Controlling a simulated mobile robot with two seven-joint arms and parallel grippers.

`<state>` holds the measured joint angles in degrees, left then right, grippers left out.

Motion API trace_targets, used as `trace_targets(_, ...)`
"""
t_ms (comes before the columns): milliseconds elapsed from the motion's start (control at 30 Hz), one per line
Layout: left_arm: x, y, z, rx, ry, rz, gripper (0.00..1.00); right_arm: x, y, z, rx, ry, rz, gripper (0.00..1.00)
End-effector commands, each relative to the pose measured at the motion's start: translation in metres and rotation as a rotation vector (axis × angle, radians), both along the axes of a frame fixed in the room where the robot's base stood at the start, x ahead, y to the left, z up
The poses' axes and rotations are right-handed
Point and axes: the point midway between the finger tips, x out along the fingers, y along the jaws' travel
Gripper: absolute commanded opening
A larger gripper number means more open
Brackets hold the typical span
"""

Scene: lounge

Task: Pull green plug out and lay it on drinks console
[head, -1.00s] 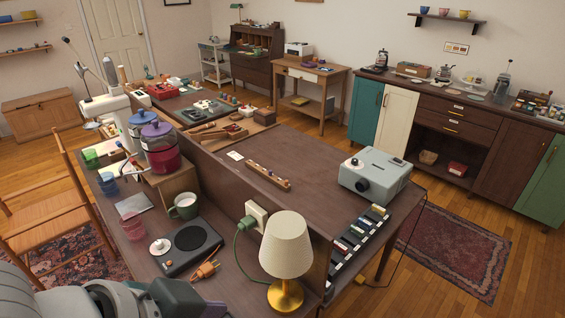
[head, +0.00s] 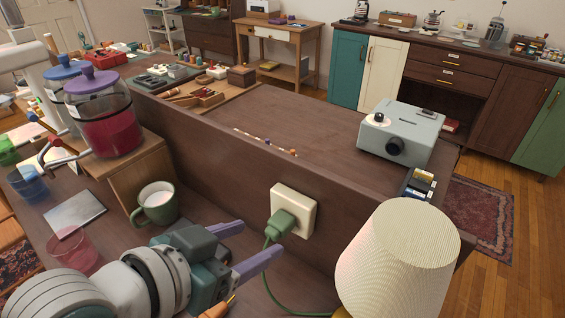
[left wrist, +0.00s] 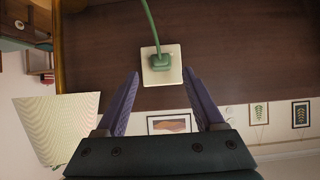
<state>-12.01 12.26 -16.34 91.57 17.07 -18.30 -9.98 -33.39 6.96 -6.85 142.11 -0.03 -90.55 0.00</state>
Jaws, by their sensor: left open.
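The green plug (head: 281,221) sits in a cream wall socket (head: 304,208) on the upright brown panel of the console, with a green cord (head: 270,283) hanging from it. My left gripper (head: 257,242) is open, its two purple fingers pointing at the plug from the left, short of it. In the left wrist view the plug (left wrist: 161,61) and socket (left wrist: 158,77) lie ahead, between and beyond the open fingertips (left wrist: 160,80). The drinks console's lower top (head: 315,275) is partly hidden by my arm. My right gripper is not in view.
A lamp with a cream shade (head: 398,262) stands close right of the socket. A grey projector (head: 400,134) sits on the raised top.

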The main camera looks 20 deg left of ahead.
Motion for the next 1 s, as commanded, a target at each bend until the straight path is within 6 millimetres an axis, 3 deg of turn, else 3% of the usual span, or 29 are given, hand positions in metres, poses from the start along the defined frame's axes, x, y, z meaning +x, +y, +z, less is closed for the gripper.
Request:
trace_targets(33, 0.006, -0.002, -0.009, -0.002, -0.003, 0.001, 0.70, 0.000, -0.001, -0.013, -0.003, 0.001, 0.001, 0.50)
trace_targets(200, 0.024, -0.009, -0.022, -0.001, -0.003, 0.000, 0.70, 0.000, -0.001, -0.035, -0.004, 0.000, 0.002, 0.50)
trace_targets(433, 0.045, -0.016, -0.032, 0.000, -0.001, 0.000, 0.70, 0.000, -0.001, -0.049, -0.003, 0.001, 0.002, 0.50)
trace_targets(967, 0.055, -0.020, -0.036, 0.000, 0.001, 0.000, 0.70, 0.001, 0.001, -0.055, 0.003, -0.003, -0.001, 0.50)
trace_targets(1000, 0.055, -0.020, -0.036, 0.000, 0.001, 0.000, 0.67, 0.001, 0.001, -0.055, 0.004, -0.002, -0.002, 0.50)
